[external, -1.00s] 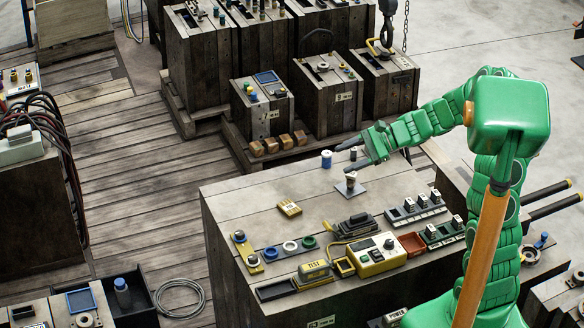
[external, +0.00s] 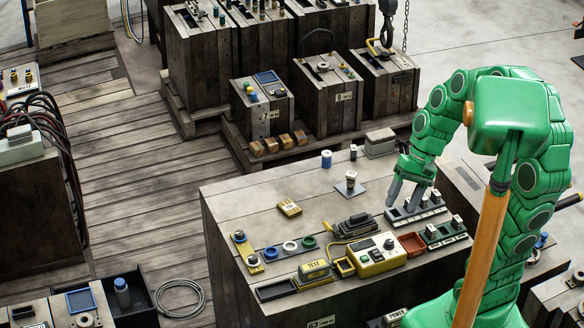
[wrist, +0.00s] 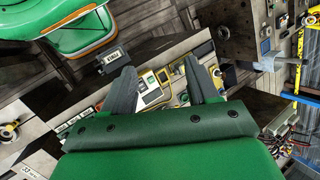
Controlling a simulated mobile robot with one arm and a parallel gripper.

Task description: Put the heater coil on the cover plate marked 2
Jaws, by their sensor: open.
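A small cylinder with a dark lower part and a pale top (external: 351,178), which may be the heater coil, stands upright on a thin grey plate (external: 358,192) on the workbench. I cannot read a 2 on that plate. A blue cylinder (external: 326,158) and a small dark cylinder (external: 353,152) stand behind it. My gripper (external: 402,205) is open, to the right of the plate and over the left end of the rear row of small blocks.
A yellow meter box (external: 376,260), a black switch block (external: 355,224) and a red tray (external: 411,245) sit at the front. Rows of small blocks (external: 440,233) lie at right. A yellow tag (external: 289,208) lies at left, with bare bench around it.

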